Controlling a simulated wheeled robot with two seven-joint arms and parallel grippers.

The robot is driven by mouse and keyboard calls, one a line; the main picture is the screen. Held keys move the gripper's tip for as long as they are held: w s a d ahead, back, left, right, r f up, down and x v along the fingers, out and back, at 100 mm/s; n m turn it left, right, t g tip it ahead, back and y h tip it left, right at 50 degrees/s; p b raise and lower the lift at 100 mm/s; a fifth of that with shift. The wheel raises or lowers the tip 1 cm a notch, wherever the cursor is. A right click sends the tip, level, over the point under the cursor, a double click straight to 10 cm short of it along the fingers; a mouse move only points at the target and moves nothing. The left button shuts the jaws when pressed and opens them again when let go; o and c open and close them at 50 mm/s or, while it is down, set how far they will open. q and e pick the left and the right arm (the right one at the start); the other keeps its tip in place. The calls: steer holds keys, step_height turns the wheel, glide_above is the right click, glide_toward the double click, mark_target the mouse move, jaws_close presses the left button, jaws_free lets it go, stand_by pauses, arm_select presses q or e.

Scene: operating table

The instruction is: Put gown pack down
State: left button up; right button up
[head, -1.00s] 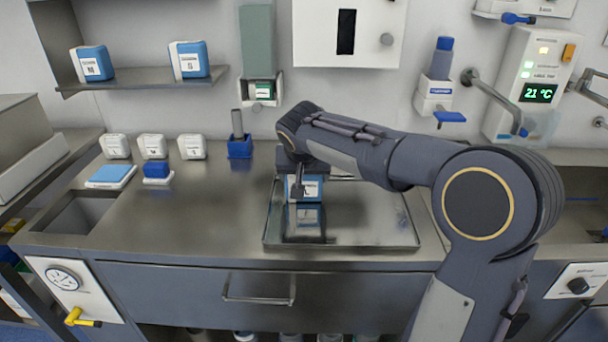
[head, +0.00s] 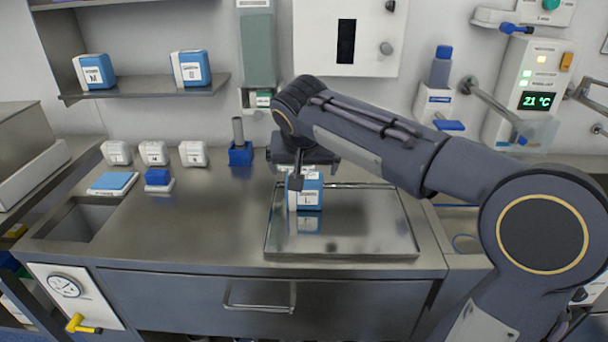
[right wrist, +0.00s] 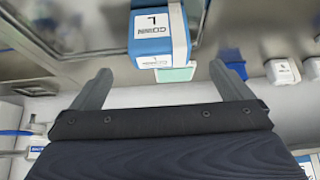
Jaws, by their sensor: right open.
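The gown pack (head: 309,192), a blue and white box marked L, stands upright on the metal tray (head: 350,232), towards the tray's left back part. The tray's shiny floor mirrors it. My right gripper (head: 297,182) is above and at the pack in the head view, with one finger in front of the pack's left part. In the right wrist view, the gown pack (right wrist: 158,36) shows its GOWN L label just beyond the fingertips. The fingers of my right gripper (right wrist: 162,70) are spread wide, with clear gaps to the pack on both sides. My left gripper is out of view.
Two similar packs (head: 95,70) (head: 191,68) stand on the wall shelf (head: 150,88). Several small white boxes (head: 153,153) and a blue holder (head: 240,153) line the counter's back. The tray's right half is bare. A sink (head: 78,220) lies at left.

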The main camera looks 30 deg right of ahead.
steer(key=s+a+f+n+y, duration=0.2)
steer(key=s+f, duration=0.5)
steer(key=s, duration=0.6)
steer(key=s+a+f+n+y, duration=0.2)
steer(key=s+a+f+y, duration=0.3)
steer(key=s, duration=0.8)
step_height(320, 180, down, 2)
steer(key=shift+a+f+n, duration=0.1)
steer(key=shift+a+n, duration=0.2)
steer(key=shift+a, duration=0.85)
